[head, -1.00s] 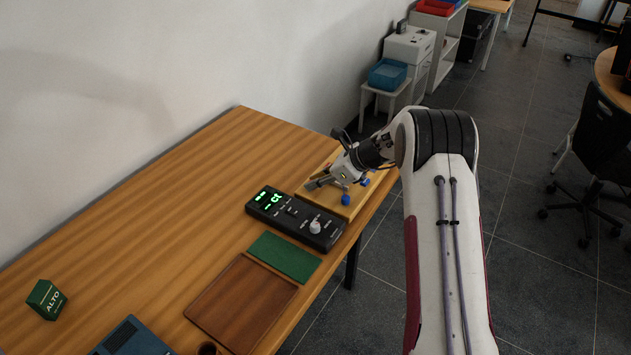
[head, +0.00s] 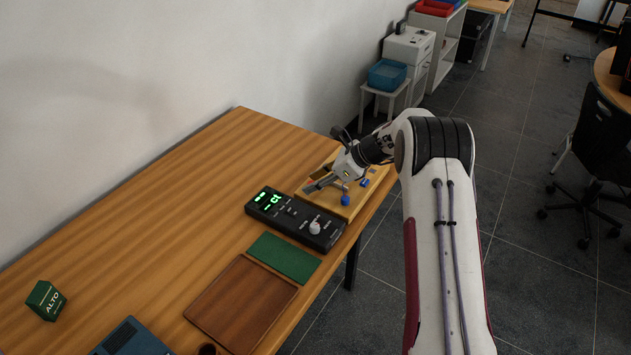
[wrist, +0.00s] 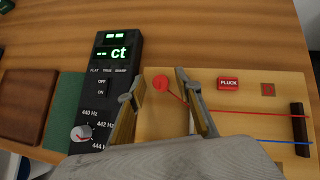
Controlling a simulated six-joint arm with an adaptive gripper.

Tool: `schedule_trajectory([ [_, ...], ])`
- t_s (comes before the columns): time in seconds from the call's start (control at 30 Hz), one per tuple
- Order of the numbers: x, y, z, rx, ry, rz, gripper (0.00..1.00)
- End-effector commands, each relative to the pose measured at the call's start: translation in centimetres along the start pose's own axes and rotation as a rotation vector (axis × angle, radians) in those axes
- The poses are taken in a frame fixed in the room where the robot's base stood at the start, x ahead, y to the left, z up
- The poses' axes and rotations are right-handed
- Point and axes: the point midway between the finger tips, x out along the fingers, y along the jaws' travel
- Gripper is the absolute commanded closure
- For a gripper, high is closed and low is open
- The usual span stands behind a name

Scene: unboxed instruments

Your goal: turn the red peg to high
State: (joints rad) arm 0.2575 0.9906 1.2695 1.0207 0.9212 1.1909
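The red peg (wrist: 161,83) is a small round red head on the wooden board (wrist: 240,88), seen from above in the wrist view. A red string runs from it to the right. My gripper (wrist: 158,86) is open, with one finger on each side of the peg and a visible gap to both. I cannot tell how high the fingertips are above the board. In the head view my gripper (head: 322,183) is over the board, and I cannot make out the red peg there. The black tuner (wrist: 118,60) shows green dashes and "ct".
A red PLUCK button (wrist: 228,83) and a dark bridge (wrist: 299,129) lie right of the peg. A blue string (wrist: 270,141) runs below the red one. The tuner's white knob (wrist: 82,133) is at lower left. A green mat (head: 284,257) and brown tray (head: 241,304) lie beyond.

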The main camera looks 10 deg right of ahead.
Motion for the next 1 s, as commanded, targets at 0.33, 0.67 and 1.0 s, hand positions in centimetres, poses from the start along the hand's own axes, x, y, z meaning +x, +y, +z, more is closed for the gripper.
schedule_trajectory([
  [0.33,0.01,0.01,-0.1,0.003,0.001,-0.002,0.66],
  [0.67,0.0,0.11,-0.07,0.041,0.002,-0.041,0.66],
  [1.0,0.04,0.32,-0.05,0.134,0.002,-0.133,0.66],
])
